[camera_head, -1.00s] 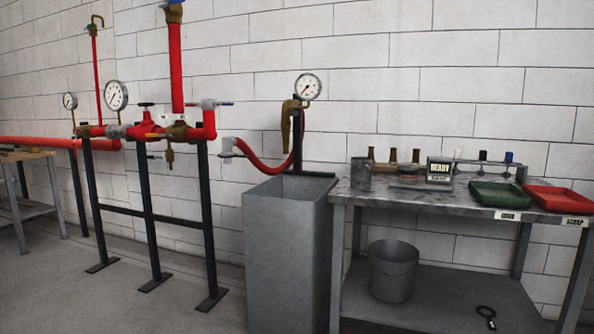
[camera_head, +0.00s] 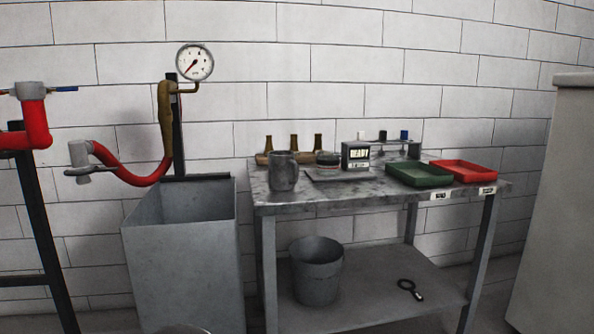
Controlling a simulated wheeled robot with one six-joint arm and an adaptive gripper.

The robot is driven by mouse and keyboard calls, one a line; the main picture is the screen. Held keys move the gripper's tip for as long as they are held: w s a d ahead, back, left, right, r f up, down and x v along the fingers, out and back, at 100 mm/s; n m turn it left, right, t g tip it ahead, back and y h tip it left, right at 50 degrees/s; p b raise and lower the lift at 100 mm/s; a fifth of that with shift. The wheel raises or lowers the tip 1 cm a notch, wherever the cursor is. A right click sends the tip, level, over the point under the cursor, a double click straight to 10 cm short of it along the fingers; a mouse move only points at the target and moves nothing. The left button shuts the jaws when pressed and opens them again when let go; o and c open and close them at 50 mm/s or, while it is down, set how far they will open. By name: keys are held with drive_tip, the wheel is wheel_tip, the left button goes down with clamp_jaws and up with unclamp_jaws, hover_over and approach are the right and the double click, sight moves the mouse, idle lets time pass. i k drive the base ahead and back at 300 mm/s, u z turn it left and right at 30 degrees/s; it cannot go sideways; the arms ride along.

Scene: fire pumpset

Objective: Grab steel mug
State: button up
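The steel mug (camera_head: 284,172) is a grey metal cylinder standing upright near the left end of the metal table's top (camera_head: 330,196). Nothing covers it in the head view. Its handle cannot be made out. My gripper is not in view.
Behind and right of the mug are brown nozzles (camera_head: 294,146), a flat scale (camera_head: 340,174), a display box (camera_head: 356,156), a green tray (camera_head: 419,174) and a red tray (camera_head: 463,171). A tall open grey tank (camera_head: 183,262) stands left of the table. A bucket (camera_head: 317,271) and magnifier (camera_head: 408,286) lie below.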

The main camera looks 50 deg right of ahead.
sight(283, 168)
drive_tip(key=z, duration=1)
drive_tip(key=i, duration=1)
drive_tip(key=z, duration=0.95)
